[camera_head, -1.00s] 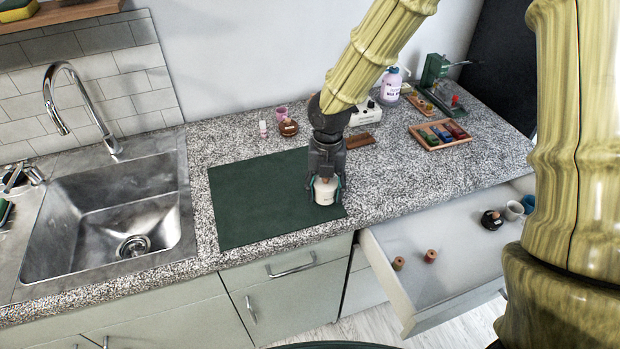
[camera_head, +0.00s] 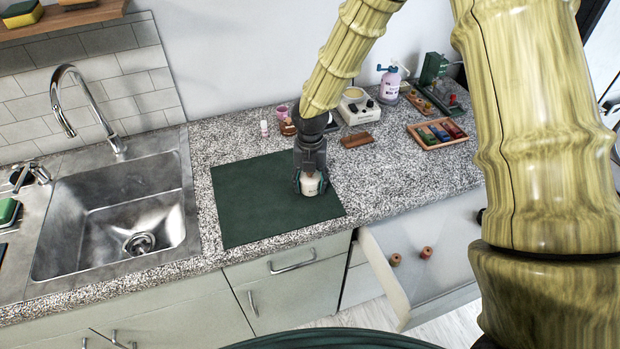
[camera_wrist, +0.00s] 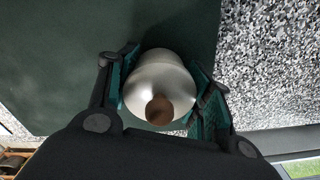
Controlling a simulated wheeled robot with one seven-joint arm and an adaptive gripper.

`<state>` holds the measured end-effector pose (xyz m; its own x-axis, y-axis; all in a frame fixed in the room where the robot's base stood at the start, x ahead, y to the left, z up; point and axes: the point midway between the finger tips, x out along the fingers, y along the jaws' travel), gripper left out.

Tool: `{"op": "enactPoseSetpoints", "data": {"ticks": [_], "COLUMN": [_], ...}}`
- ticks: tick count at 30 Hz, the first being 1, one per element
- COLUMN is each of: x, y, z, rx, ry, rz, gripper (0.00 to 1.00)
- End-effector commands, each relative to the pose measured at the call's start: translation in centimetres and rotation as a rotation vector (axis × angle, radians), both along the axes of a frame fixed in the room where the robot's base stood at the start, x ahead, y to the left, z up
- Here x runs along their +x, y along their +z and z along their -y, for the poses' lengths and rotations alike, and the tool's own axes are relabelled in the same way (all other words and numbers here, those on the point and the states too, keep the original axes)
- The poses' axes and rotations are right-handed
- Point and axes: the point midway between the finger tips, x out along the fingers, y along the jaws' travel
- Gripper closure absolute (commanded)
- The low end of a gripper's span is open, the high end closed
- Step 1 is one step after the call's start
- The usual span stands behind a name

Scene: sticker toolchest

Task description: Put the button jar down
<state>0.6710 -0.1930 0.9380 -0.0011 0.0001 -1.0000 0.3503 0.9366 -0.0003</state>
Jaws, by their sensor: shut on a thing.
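The button jar (camera_head: 311,188) is a small pale, whitish jar with a brown knob on top. It is at the right part of the dark green mat (camera_head: 240,205). My gripper (camera_head: 311,182) points down over it and is shut on it. In the wrist view the jar (camera_wrist: 160,85) sits between the two teal-padded fingers of my gripper (camera_wrist: 162,98), with the mat behind it. The jar looks upright; I cannot tell whether its base touches the mat.
The sink (camera_head: 110,215) is to the left. An open drawer (camera_head: 425,235) with small cork-coloured items juts out at lower right. A wooden tray (camera_head: 437,134), a white device (camera_head: 358,107) and a brown block (camera_head: 356,140) stand behind. The mat's left part is bare.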

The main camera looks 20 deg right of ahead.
Motion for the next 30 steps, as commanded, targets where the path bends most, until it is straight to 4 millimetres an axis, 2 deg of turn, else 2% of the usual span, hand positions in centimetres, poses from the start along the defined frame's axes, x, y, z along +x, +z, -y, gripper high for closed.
{"op": "enactPoseSetpoints", "data": {"ticks": [11,12,15,25,30], "x": [0.02,0.01,0.01,0.02,0.09], "y": [-0.33,-0.31,-0.30,-0.22,0.64], "z": [0.01,0.02,0.02,0.02,0.03], "rx": [0.001,0.001,0.001,0.001,0.001], "ry": [-0.001,-0.001,-0.001,-0.001,-0.002], "rz": [0.000,0.000,0.000,0.001,0.003], "gripper": [0.93,0.44,0.28,0.28,0.28]}}
